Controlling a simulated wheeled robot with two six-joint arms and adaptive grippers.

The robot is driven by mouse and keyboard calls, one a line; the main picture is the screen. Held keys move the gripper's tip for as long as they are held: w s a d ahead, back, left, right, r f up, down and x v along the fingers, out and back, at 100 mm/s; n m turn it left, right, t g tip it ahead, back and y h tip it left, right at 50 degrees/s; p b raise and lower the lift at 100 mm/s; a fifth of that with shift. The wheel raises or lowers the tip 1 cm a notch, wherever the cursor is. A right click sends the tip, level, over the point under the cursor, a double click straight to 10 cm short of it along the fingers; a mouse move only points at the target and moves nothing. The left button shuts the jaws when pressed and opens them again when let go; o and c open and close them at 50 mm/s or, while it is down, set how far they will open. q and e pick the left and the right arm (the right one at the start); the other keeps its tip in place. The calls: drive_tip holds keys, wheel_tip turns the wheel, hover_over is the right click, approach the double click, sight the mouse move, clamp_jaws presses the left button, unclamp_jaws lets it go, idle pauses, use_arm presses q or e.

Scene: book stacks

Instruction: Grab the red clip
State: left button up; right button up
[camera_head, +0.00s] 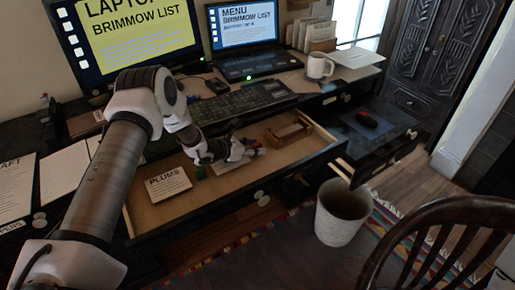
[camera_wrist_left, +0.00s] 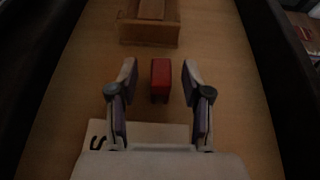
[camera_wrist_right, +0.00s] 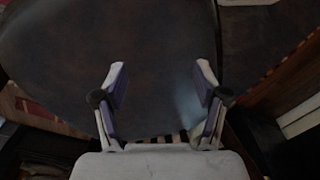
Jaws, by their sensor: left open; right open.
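The red clip (camera_wrist_left: 161,80) lies on the wooden floor of the open drawer. In the left wrist view it sits between the two fingertips of my left gripper (camera_wrist_left: 160,75), with a gap on each side. My left gripper is open and reaches down into the drawer. In the head view the gripper (camera_head: 243,153) shows with a bit of the red clip (camera_head: 254,152) beside its fingers; the rest is hidden. My right gripper (camera_wrist_right: 161,85) is open and empty, in front of a dark brown rounded surface; it does not show in the head view.
The open drawer (camera_head: 318,151) also holds a wooden box (camera_head: 288,133) ahead of the clip and a "PLUMS" card (camera_head: 168,183). A keyboard (camera_head: 240,103), laptop (camera_head: 243,40) and mug (camera_head: 319,67) stand on the desk. A white bin (camera_head: 341,212) and wooden chair (camera_head: 455,235) are at right.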

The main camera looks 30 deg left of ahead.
use_arm(q)
drive_tip(key=shift+s+r, duration=0.15)
drive_tip(key=shift+c, duration=1.1)
drive_tip(key=c, duration=0.6)
drive_tip(key=shift+c, duration=0.2)
